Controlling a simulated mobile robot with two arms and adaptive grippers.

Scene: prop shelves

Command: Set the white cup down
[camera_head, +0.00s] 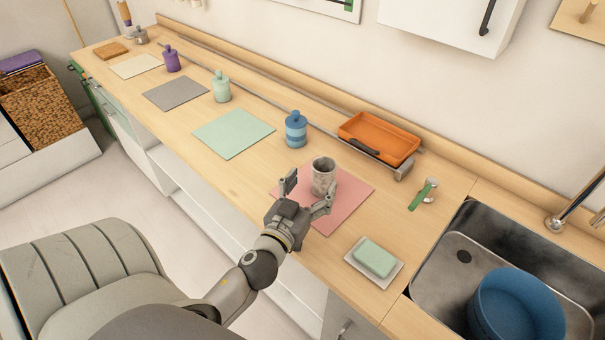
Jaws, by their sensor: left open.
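The white cup (323,175), whitish with grey mottling, stands upright on the pink mat (350,200) on the wooden counter. My left gripper (307,190) is open at the near side of the cup, one finger to its left and the other at its lower right. I cannot tell whether a finger touches the cup. The cup's lower part is partly hidden by the gripper. My right gripper does not show.
An orange tray (400,142) lies behind the mat. A green soap on a white dish (356,262) lies in front right, by the sink (440,270) with a blue basin (515,305). A blue jar (296,130) and green mat (233,133) are to the left.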

